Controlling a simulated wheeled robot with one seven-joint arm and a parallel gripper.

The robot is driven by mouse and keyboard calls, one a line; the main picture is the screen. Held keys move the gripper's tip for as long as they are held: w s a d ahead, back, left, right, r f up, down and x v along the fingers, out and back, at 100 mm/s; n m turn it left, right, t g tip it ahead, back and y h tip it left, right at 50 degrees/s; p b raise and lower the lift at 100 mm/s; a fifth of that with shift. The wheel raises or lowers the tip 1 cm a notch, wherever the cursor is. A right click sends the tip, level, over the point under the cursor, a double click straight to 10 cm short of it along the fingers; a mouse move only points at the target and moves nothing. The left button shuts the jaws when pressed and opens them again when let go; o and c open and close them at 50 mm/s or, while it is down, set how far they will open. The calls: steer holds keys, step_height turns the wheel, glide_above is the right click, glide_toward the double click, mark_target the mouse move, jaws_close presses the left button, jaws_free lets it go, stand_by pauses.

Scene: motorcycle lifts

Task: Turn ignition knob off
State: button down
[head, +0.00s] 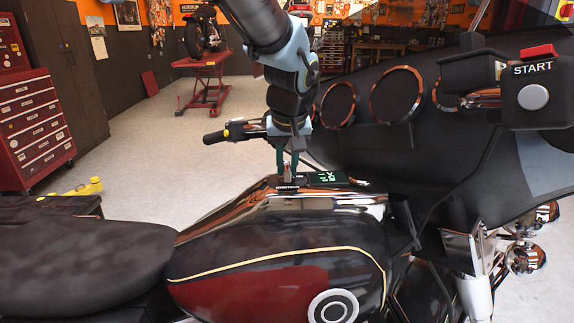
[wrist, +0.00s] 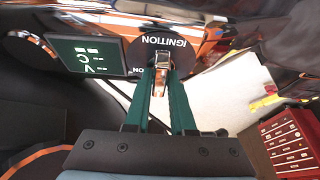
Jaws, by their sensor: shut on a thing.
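The ignition knob (wrist: 162,62) is a small metal piece on a round black plate (wrist: 185,30) marked IGNITION, seen in the wrist view. My gripper (wrist: 162,76) has its two green fingers closed on the knob. In the head view my gripper (head: 287,176) points down at the top of the motorcycle's tank (head: 230,235). The knob is mostly hidden there between the fingertips.
The black fairing with round gauges (head: 398,95) stands right of my arm. A handlebar grip (head: 215,137) is left of my gripper. The START switch housing (head: 535,97) is at upper right. A red tool chest (head: 35,130) stands at the left, with open floor between.

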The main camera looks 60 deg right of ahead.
steer(key=c, duration=0.8)
jaws_free()
steer(key=shift+o, duration=0.2)
steer(key=shift+r, duration=0.15)
steer(key=b+v, duration=0.1)
steer(key=v, duration=0.9)
steer(key=shift+a+r+b, duration=0.15)
steer(key=shift+r+b, duration=0.15)
steer(key=shift+b, duration=0.05)
